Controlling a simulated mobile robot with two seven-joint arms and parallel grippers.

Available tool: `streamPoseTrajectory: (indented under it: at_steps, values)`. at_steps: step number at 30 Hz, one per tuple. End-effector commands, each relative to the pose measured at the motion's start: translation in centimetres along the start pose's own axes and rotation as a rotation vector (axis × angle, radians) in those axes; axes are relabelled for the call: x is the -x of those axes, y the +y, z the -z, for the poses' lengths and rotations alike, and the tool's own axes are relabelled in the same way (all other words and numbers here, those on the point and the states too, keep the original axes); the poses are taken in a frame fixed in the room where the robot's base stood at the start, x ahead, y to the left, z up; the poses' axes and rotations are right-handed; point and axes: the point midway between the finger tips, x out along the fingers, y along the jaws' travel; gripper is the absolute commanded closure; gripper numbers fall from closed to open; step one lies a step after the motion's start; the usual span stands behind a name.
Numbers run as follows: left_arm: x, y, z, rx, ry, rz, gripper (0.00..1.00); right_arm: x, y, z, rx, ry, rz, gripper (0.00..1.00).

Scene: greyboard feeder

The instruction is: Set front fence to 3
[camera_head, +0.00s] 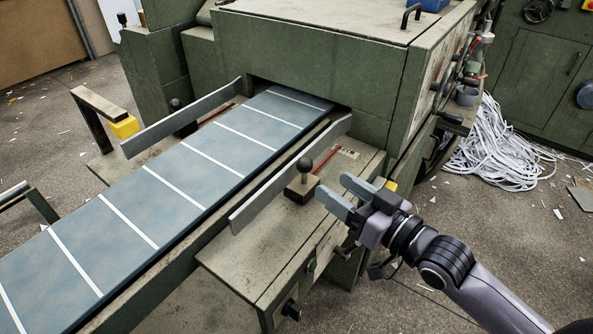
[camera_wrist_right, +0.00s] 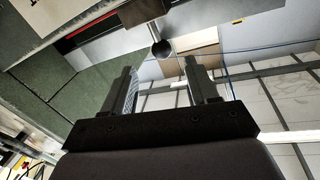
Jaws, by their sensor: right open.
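The front fence (camera_head: 290,175) is a long grey plate along the near side of the belt. It is carried by a block (camera_head: 302,190) with a dark ball knob (camera_head: 305,164) on top. A red scale strip (camera_head: 325,160) runs beside the block; its figures are too small to read. My right gripper (camera_head: 336,188) is open and empty, just right of the knob and apart from it. In the right wrist view, the knob (camera_wrist_right: 161,48) shows between and beyond the two fingertips (camera_wrist_right: 160,64). My left gripper is not in view.
The blue-grey belt (camera_head: 185,185) with white cross lines runs under the green machine housing (camera_head: 310,70). A rear fence (camera_head: 185,115) with its own knob stands on the far side. A heap of paper strips (camera_head: 500,150) lies on the floor at right.

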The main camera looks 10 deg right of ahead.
Motion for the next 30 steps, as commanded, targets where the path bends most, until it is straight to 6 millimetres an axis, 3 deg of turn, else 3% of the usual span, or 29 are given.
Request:
streamPoseTrajectory:
  at_steps: [5, 18, 30]
  values:
    - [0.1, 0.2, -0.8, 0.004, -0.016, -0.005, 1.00, -0.9, 0.0, 0.3, -0.004, 0.009, 0.009, 0.42]
    - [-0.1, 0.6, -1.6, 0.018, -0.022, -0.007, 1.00, -6.3, -0.1, 0.3, -0.003, 0.008, 0.008, 0.42]
    - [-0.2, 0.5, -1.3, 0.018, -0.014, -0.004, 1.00, -7.3, -0.1, 0.3, -0.001, 0.006, 0.008, 0.42]
